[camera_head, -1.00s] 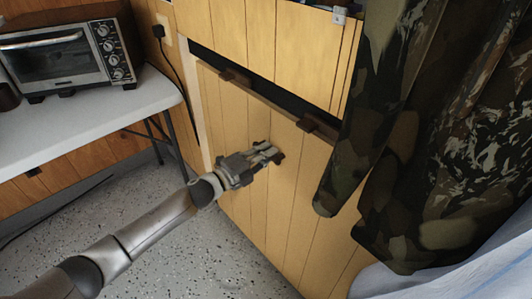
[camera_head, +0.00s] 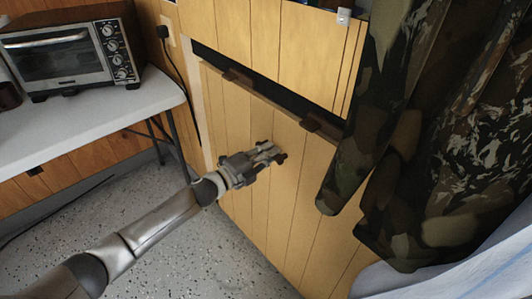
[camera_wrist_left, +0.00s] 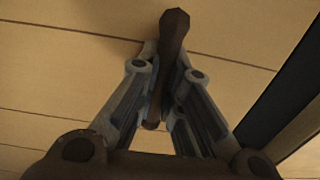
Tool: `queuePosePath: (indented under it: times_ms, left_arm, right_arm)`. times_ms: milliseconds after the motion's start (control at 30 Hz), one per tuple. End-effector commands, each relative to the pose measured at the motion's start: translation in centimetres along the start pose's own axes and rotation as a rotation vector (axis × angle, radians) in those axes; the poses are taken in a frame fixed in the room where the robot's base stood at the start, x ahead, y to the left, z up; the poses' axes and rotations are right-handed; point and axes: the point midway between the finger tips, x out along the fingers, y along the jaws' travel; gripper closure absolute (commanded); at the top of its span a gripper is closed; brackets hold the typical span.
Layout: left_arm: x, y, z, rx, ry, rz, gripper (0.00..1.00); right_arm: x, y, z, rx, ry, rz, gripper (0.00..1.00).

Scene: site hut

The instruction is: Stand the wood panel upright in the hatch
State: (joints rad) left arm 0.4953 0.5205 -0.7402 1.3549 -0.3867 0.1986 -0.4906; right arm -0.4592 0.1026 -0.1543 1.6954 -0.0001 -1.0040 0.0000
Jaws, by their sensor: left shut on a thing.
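The wood panel (camera_head: 228,112) is a pale board with vertical dark lines. It stands in the hatch (camera_head: 265,84) in the wooden wall, and a dark gap of the opening shows above its top edge. It looks slightly tilted; how its lower edge sits I cannot tell. My left gripper (camera_head: 270,155) is in front of the panel's middle, shut on its dark brown handle (camera_wrist_left: 173,35). In the left wrist view the handle lies between the two fingers (camera_wrist_left: 167,88), with the panel's boards behind. My right gripper is not in view.
Two brown blocks (camera_head: 237,76) sit along the panel's top edge. A white table (camera_head: 95,115) with a toaster oven (camera_head: 70,58) stands left. Speckled floor (camera_head: 170,240) is clear.

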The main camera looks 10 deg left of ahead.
Motion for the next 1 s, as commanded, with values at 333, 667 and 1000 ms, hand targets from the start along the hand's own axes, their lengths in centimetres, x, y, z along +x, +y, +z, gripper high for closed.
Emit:
queuePosePath:
  times_ms: [333, 667, 1000]
  left_arm:
    - [0.7, -1.7, 0.1, 0.002, -0.002, -0.028, 0.67]
    - [0.7, -1.4, 0.0, 0.002, 0.000, -0.023, 0.67]
    - [0.1, -0.2, -0.2, -0.001, 0.000, -0.005, 0.67]
  right_arm:
    - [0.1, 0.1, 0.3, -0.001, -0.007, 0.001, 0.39]
    - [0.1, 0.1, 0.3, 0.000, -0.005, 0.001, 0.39]
    - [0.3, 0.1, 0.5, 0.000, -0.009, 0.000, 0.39]
